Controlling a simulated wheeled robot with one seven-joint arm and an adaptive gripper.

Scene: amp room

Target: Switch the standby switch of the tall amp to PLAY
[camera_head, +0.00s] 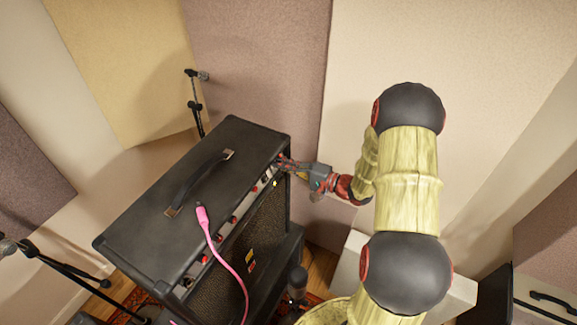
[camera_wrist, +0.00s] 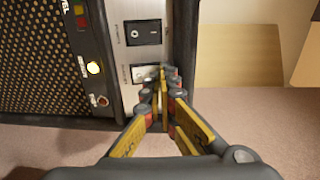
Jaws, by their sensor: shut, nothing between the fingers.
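The tall amp (camera_head: 160,200) is a black cabinet with a handle on top and a control panel along its upper front edge. In the wrist view, its panel shows a black rocker switch (camera_wrist: 143,32) with O and I marks. A second, pale switch (camera_wrist: 143,73) sits below it, partly hidden by my fingertips; its position and small label cannot be read. A lamp (camera_wrist: 95,67) glows yellow beside it. My gripper (camera_head: 283,163) is shut and empty at the panel's right end. Its fingertips (camera_wrist: 166,76) are at the pale switch's right edge; contact cannot be told.
A pink cable (camera_head: 212,235) runs over the amp's top edge and down its front. Microphone stands (camera_head: 196,105) are behind and to the left (camera_head: 55,262). Padded wall panels (camera_head: 260,70) stand close behind the amp.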

